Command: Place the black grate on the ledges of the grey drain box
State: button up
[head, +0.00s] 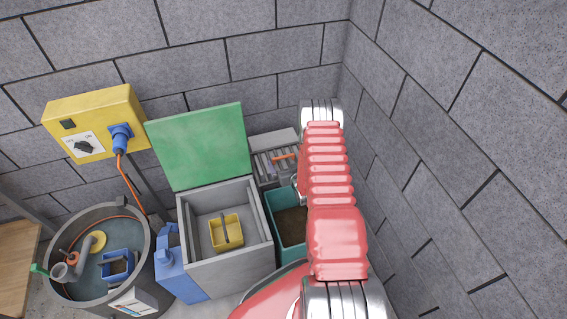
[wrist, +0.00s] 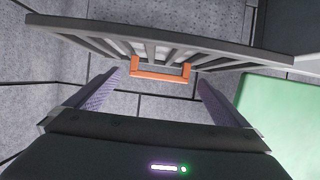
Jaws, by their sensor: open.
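The grate (wrist: 215,47) spans the top of the wrist view as a dark grey barred frame. Its orange handle (wrist: 160,73) lies between and just beyond the fingertips of my gripper (wrist: 160,82), which is open and empty. I cannot tell whether the fingers touch the handle. In the head view the slatted grate (head: 266,166) with the orange handle is at the back, beside my red arm, which partly hides it. The grey box (head: 225,282), apparently the drain box, stands open in the middle with a yellow basket (head: 226,233) inside.
The box's green lid (head: 200,145) stands raised. A teal bin (head: 290,254) is right of the box; a blue jug (head: 176,268) and a round tub (head: 75,288) are left. A yellow switch box (head: 92,115) is on the back wall. Block walls close in behind and right.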

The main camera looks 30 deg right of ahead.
aim_at(284, 157)
jog(key=shift+x, duration=2.2)
jog(key=shift+d+r, duration=0.1)
jog(key=shift+r, duration=0.05)
jog(key=c, duration=1.5)
jog(key=shift+r, duration=0.15)
jog(key=shift+s+r, duration=0.15)
jog(key=shift+r, duration=0.35)
notch_tip(284, 157, up, 6)
jog(key=shift+f, duration=0.1)
jog(key=s+a, duration=0.1)
jog(key=s, duration=0.5)
jog(key=s+a, duration=0.2)
jog(key=s, duration=0.4)
jog(key=s+a, duration=0.2)
jog(key=s, duration=0.5)
